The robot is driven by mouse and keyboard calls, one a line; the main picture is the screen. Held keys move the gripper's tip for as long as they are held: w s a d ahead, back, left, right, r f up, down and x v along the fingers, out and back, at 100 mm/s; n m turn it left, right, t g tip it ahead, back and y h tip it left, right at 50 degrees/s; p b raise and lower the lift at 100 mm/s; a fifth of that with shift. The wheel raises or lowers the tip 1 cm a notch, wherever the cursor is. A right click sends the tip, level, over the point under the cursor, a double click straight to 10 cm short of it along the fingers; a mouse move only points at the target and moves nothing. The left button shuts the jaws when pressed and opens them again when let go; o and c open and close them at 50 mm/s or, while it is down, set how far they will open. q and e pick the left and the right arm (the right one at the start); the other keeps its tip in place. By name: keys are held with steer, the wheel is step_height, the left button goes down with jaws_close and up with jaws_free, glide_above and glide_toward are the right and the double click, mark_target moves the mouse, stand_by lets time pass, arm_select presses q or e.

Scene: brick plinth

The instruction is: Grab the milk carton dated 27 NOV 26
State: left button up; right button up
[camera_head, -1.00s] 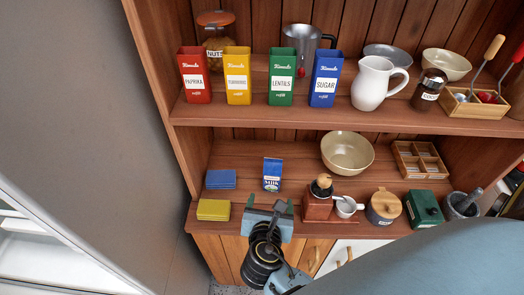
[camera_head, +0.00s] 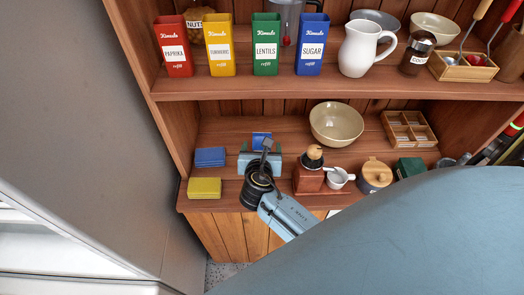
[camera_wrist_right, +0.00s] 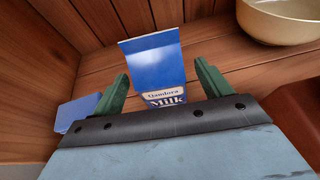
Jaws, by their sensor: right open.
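The milk carton (camera_head: 261,137) is a blue box labelled "Milk" on the lower shelf. In the head view my right gripper hides its lower part. In the right wrist view the carton (camera_wrist_right: 155,62) stands upright between the two green fingers, with a gap on each side. Its front label shows only in part at the bottom, and no date can be read. My right gripper (camera_wrist_right: 162,85) is open and reaches around the carton's sides from the front. In the head view my right gripper (camera_head: 260,163) is at the shelf's front. My left gripper is not in view.
Blue (camera_head: 210,157) and yellow (camera_head: 204,188) boxes lie left of the carton. A coffee grinder (camera_head: 309,178) stands close on the right. A beige bowl (camera_head: 336,124) is behind right. The upper shelf (camera_head: 350,89) with canisters overhangs the back.

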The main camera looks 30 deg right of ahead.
steer(key=shift+w+d+f, duration=0.15)
steer(key=shift+w+d, duration=0.1)
steer(key=shift+w, duration=0.05)
steer(key=shift+c, duration=0.3)
steer(key=c, duration=1.2)
